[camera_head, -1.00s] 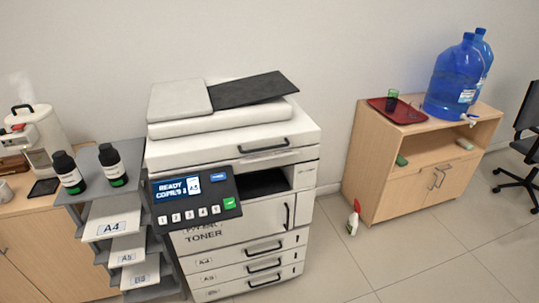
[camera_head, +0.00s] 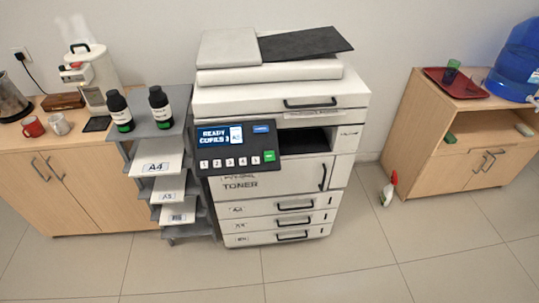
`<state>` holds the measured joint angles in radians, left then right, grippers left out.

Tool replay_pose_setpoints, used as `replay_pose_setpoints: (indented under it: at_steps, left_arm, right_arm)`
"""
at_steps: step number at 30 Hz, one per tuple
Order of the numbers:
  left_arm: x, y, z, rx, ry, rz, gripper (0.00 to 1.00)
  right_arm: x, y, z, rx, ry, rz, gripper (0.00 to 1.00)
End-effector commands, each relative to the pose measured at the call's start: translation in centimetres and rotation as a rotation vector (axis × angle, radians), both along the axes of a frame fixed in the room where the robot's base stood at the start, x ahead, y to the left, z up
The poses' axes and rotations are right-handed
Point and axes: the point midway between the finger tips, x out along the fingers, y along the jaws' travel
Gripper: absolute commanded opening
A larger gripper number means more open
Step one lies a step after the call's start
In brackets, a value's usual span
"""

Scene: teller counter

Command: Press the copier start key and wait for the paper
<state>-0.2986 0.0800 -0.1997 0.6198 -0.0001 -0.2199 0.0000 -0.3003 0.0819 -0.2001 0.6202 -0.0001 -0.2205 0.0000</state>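The white copier (camera_head: 345,170) stands against the wall in the middle of the head view. Its dark control panel (camera_head: 214,166) faces me at the front left. The screen (camera_head: 220,136) reads READY and a copies line that looks like 3. A green key (camera_head: 269,156), likely the start key, sits at the panel's right end, past a row of white number keys (camera_head: 229,162). The dark output slot (camera_head: 306,141) beside the panel shows no paper that I can make out. Neither of my grippers is in view.
A grey paper rack (camera_head: 172,232) with labelled trays and two black bottles (camera_head: 159,107) stands left of the copier. A wooden cabinet (camera_head: 50,195) is further left, another (camera_head: 420,135) at right. A spray bottle (camera_head: 388,189) stands on the floor. The floor in front is clear.

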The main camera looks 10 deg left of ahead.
Motion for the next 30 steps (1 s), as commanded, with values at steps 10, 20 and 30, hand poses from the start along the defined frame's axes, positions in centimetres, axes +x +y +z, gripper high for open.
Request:
replay_pose_setpoints:
  at_steps: [10,20,30]
  left_arm:
    - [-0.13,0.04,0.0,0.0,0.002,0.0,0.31]
    - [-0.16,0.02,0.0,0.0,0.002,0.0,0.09]
    - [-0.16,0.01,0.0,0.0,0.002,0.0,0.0]
  right_arm:
    - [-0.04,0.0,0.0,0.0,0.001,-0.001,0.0]
    - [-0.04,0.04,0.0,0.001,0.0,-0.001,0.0]
    - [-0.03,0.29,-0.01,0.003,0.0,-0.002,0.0]
